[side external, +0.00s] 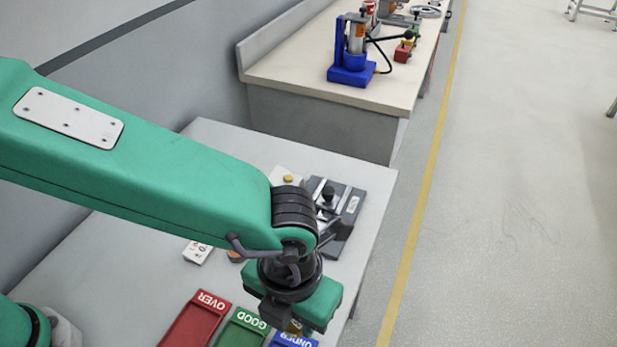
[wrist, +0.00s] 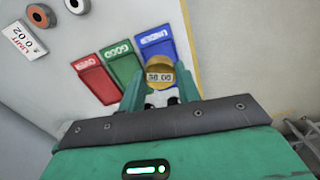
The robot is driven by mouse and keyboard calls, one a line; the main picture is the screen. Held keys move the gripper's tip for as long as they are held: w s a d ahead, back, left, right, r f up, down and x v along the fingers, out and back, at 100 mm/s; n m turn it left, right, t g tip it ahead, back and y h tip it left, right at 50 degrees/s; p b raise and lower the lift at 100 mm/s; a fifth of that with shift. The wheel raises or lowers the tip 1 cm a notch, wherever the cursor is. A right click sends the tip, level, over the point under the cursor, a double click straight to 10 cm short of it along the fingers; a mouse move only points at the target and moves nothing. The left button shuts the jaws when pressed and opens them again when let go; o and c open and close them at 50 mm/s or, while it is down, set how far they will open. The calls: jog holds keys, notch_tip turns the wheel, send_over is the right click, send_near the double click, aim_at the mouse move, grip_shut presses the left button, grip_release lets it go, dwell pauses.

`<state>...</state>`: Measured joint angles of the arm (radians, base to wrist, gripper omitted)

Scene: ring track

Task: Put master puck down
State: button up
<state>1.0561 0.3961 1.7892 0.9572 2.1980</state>
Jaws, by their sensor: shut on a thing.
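The master puck appears to be the brass disc (wrist: 160,67) marked "30.00" in the wrist view. My gripper (wrist: 160,88) is shut on it, with a green finger on each side. In the side view my gripper (side external: 293,323) is at the lower middle, near the blue tray, and only a small brass part of the puck shows. The puck covers part of the blue UNDER tray (wrist: 154,42) in the wrist view. I cannot tell how high it is above the table.
A red OVER tray (side external: 196,322) and green GOOD tray (side external: 241,330) lie beside the blue one. A dark measuring fixture (side external: 345,206) stands on the table (side external: 225,137) behind my arm. A limit card (side external: 197,252) lies left; two rings (wrist: 40,16) (wrist: 77,5) lie near it.

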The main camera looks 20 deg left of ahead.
jog(key=shift+s, duration=0.3)
jog(key=w+f, duration=0.2)
jog(key=w, duration=0.2)
jog(key=w+a+f, duration=0.1)
jog(key=w+f, duration=0.1)
jog(key=w, duration=0.1)
jog(key=w+a+f, duration=0.1)
jog(key=w+f, duration=0.2)
jog(key=w, duration=0.1)
jog(key=shift+w+a, duration=0.1)
jog(key=shift+w, duration=0.2)
jog(key=shift+f, duration=2)
jog(key=shift+f, duration=0.2)
jog(key=o, duration=1.2)
jog(key=shift+r, duration=0.15)
notch_tip(320, 180, up, 12)
jog(key=shift+r, duration=0.1)
